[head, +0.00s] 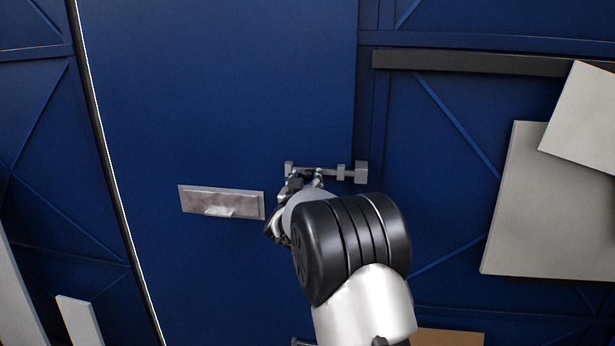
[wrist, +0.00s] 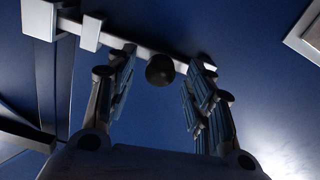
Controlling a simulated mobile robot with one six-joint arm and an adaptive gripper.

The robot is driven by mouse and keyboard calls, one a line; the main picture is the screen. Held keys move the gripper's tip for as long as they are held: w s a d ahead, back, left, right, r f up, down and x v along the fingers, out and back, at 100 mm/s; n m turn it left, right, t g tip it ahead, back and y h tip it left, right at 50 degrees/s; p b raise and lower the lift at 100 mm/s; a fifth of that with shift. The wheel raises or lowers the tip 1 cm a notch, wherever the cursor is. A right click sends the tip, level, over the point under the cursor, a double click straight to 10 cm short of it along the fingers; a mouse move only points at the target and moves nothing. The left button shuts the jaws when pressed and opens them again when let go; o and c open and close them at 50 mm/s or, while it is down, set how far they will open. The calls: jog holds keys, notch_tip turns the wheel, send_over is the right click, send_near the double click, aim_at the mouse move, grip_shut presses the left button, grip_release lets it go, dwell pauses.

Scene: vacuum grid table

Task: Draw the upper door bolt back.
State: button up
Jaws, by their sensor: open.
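The upper door bolt (head: 327,172) is a grey horizontal bar at the right edge of the blue door (head: 230,90). Its right end reaches the block-shaped keeper (head: 361,172) on the frame. In the wrist view the bar (wrist: 140,48) slants across, with the keeper (wrist: 40,18) and a guide bracket (wrist: 90,33) at left. A dark round knob (wrist: 160,70) stands out from the bar. My gripper (wrist: 166,62) is open, with one finger on each side of the knob and gaps visible. In the head view my gripper (head: 296,190) is at the bolt, and my arm hides part of it.
A grey handle plate (head: 222,202) is on the door left of my gripper. Pale panels (head: 535,205) lean at the right, below a dark rail (head: 470,63). Part of another metal fitting (head: 300,342) shows at the bottom edge. The door above the bolt is clear.

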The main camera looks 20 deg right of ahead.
jog(key=shift+x, duration=1.35)
jog(key=shift+c, duration=0.2)
grip_shut()
